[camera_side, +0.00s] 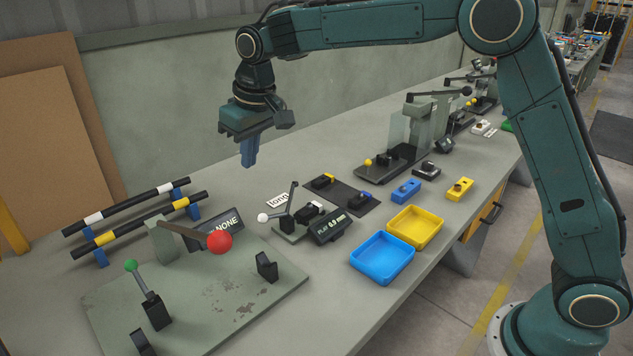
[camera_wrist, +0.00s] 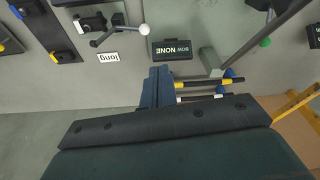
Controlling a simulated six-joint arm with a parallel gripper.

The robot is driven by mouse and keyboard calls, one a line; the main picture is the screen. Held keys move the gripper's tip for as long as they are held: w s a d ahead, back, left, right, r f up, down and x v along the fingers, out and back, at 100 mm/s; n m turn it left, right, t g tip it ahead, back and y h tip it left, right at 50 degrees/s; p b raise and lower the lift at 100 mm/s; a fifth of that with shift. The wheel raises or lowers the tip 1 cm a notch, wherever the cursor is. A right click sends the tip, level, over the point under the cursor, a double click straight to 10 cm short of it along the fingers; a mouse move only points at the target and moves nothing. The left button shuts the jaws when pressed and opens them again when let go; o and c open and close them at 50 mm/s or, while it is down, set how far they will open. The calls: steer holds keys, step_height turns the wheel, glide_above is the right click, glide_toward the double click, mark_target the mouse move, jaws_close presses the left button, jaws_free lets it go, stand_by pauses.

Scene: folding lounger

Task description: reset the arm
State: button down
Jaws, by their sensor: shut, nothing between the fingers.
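My gripper (camera_side: 249,153) is shut and empty, with its blue fingers pointing down. It hangs in the air above the back part of the grey workbench (camera_side: 330,150), clear of everything on it. In the wrist view its closed fingers (camera_wrist: 156,88) show at the middle, seen against the bench. My arm reaches in from the right and spans high over the bench.
A green plate (camera_side: 130,310) with a red-knobbed lever (camera_side: 219,242) stands front left. Two striped bars (camera_side: 130,215) lie behind it on blue supports. A blue tray (camera_side: 382,258) and a yellow tray (camera_side: 415,227) sit near the right edge. Fixtures stand farther back.

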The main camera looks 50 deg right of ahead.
steer(key=s+d+r+m+t, duration=0.1)
steer(key=s+d+r, duration=0.35)
steer(key=s, duration=0.35)
steer(key=s+d+r, duration=0.4)
steer(key=s+d, duration=0.1)
steer(key=s, duration=0.3)
steer(key=s+d+f+t, duration=0.1)
steer(key=s+d+f, duration=0.1)
steer(key=s, duration=0.8)
steer(key=s+d+f+m+t, duration=0.1)
steer(key=s+d+f, duration=0.2)
steer(key=s, duration=0.7)
steer(key=shift+f+h, duration=0.3)
